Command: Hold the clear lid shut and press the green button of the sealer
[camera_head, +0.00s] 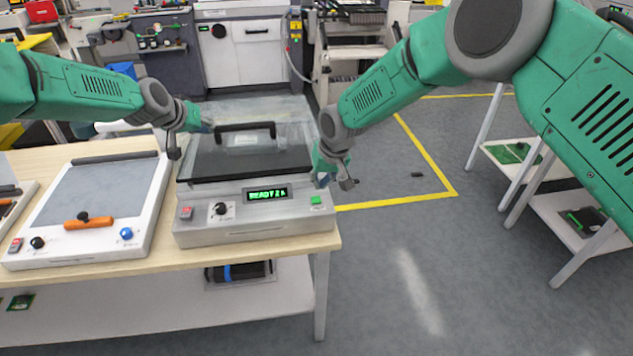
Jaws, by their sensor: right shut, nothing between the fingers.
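The sealer (240,230) is a silver machine at the right end of the wooden table. Its clear lid (285,108), with a black handle (245,127), covers the dark chamber; I cannot tell if it is fully down. The green button (316,200) is at the front panel's right end, beside a lit display (267,194) that seems to read READY. My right gripper (335,182) is shut and empty, just above and right of the button, with no clear contact. My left gripper (176,150) is at the lid's left side; its fingers are too small to read.
Left of the sealer lies a white flat device (150,185) with an orange handle (88,222). The sealer also has a red switch (186,213) and a black knob (220,209). A lower shelf (150,310) holds a dark roll (238,271).

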